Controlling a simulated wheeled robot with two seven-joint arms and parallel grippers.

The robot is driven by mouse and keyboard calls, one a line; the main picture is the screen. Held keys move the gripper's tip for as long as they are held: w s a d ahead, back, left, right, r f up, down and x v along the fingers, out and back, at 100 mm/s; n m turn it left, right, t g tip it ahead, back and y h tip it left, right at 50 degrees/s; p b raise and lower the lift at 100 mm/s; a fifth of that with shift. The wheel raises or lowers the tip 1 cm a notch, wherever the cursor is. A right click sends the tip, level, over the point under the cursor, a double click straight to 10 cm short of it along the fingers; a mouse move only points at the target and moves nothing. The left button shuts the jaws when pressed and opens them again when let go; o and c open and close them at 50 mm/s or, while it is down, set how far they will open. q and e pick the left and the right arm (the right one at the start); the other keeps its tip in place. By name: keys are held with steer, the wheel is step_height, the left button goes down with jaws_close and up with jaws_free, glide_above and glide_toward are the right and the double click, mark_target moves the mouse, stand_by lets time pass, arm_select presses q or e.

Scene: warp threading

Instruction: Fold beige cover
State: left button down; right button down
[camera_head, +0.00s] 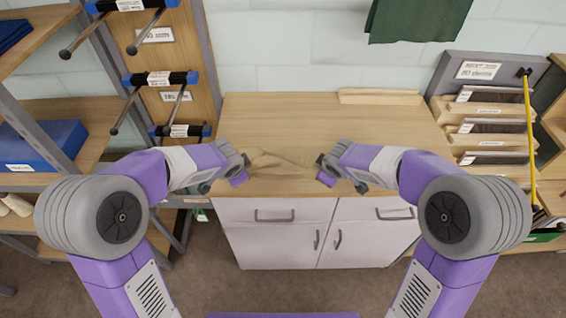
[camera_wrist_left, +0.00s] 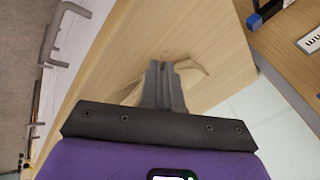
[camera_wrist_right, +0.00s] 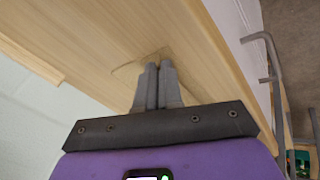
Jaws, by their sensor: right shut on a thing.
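The beige cover (camera_head: 280,163) lies low and creased on the wooden worktop, between my two grippers near the front edge. Its colour is close to the wood, so its outline is faint. My left gripper (camera_head: 245,163) is at its left end. In the left wrist view the fingers (camera_wrist_left: 163,68) are close together, with bunched, raised cloth (camera_wrist_left: 190,69) at their tips. My right gripper (camera_head: 321,162) is at its right end. In the right wrist view the fingers (camera_wrist_right: 158,68) are shut on the cover's edge (camera_wrist_right: 128,69). The cloth between the fingertips is hidden.
The worktop (camera_head: 290,115) is clear behind the cover, up to a wooden strip (camera_head: 379,97) at the back. A rack of slotted blocks (camera_head: 483,125) stands at the right. Shelves with a blue box (camera_head: 45,150) and a board with rods (camera_head: 160,78) stand at the left.

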arm_select(q)
steer(key=shift+a, duration=0.1)
steer(key=c, duration=1.3)
jaws_free()
arm_select(e)
steer(key=c, duration=1.2)
jaws_free()
arm_select(q)
steer(key=o, duration=0.3)
steer(key=shift+s, duration=0.1)
arm_select(e)
steer(key=shift+o, duration=1)
steer(key=shift+s, duration=0.1)
arm_select(q)
steer(key=shift+s+r, duration=0.1)
steer(key=shift+r, duration=0.35)
arm_select(e)
steer(key=shift+s+r, duration=0.1)
steer(key=shift+r, duration=0.25)
arm_select(q)
steer(key=s+v, duration=0.1)
steer(key=v, duration=0.8)
steer(key=shift+s, duration=0.15)
arm_select(e)
steer(key=v, duration=1)
steer(key=shift+s+f, duration=0.2)
steer(key=shift+s, duration=0.25)
